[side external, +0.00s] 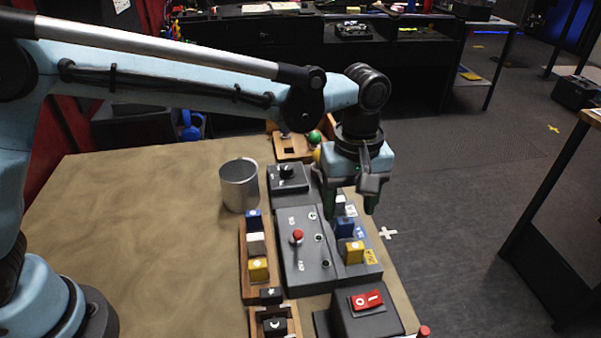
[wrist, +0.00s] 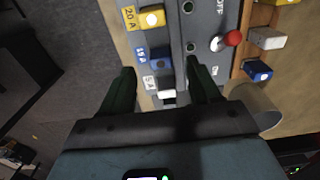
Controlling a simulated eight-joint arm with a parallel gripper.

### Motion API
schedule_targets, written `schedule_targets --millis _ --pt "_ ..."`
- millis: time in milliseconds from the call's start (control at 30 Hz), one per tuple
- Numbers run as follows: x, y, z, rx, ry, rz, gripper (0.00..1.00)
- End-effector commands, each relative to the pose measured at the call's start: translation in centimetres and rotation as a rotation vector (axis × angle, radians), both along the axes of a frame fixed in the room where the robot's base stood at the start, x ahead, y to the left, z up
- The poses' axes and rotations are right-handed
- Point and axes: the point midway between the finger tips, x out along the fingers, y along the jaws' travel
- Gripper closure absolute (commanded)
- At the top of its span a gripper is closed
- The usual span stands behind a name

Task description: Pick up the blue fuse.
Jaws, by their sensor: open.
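A second blue fuse (side external: 254,219) sits at the far end of a wooden rack (side external: 245,282) left of the panel. My gripper (side external: 350,211) points down over the panel's fuse row, open and empty. The rack's blue fuse (wrist: 258,70) is to the right, outside the fingers.
A red-knobbed lever (side external: 297,237) stands on the panel. A metal cup (side external: 239,185) is left of it, a dial box (side external: 288,178) behind, and a red rocker switch (side external: 366,300) in front. The rack also holds white and yellow fuses. The table's left side is clear.

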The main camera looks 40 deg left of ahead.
Motion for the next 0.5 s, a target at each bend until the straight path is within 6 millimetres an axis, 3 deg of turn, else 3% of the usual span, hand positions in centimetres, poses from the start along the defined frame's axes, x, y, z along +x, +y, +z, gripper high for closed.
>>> schedule_targets --millis 167,500 --pt "0.0 0.0 -1.0 0.000 0.000 0.000 0.38" --pt "0.0 0.0 -5.2 -0.001 -0.001 0.000 0.38"
